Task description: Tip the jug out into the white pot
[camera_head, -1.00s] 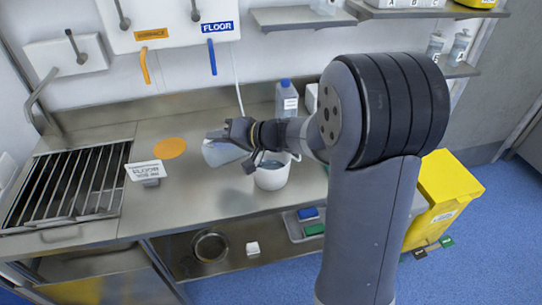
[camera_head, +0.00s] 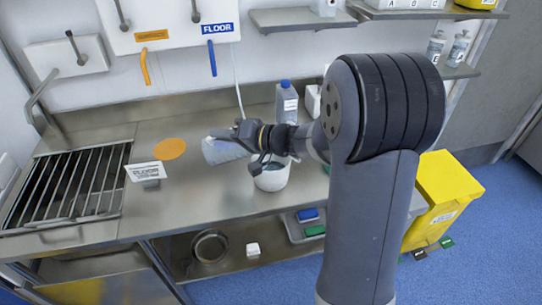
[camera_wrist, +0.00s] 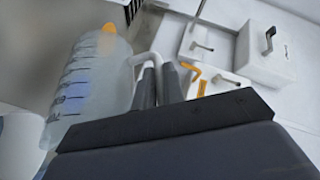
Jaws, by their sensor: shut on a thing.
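The jug (camera_head: 220,150) is translucent with dark graduation marks, which show in the wrist view (camera_wrist: 85,85). My gripper (camera_head: 242,132) is shut on the jug's white handle, clear in the wrist view (camera_wrist: 152,75). The jug is held tilted, up and to the left of the white pot (camera_head: 272,179). The pot stands upright on the steel counter, partly hidden under my wrist. Its opening shows a bluish-grey inside. I cannot tell whether anything flows from the jug. Part of a pale rounded shape, perhaps the pot, shows at the wrist view's lower left (camera_wrist: 18,140).
A blue-capped bottle (camera_head: 286,102) stands behind the pot. A yellow bin (camera_head: 440,200) stands at right. The counter front between sign and pot is clear.

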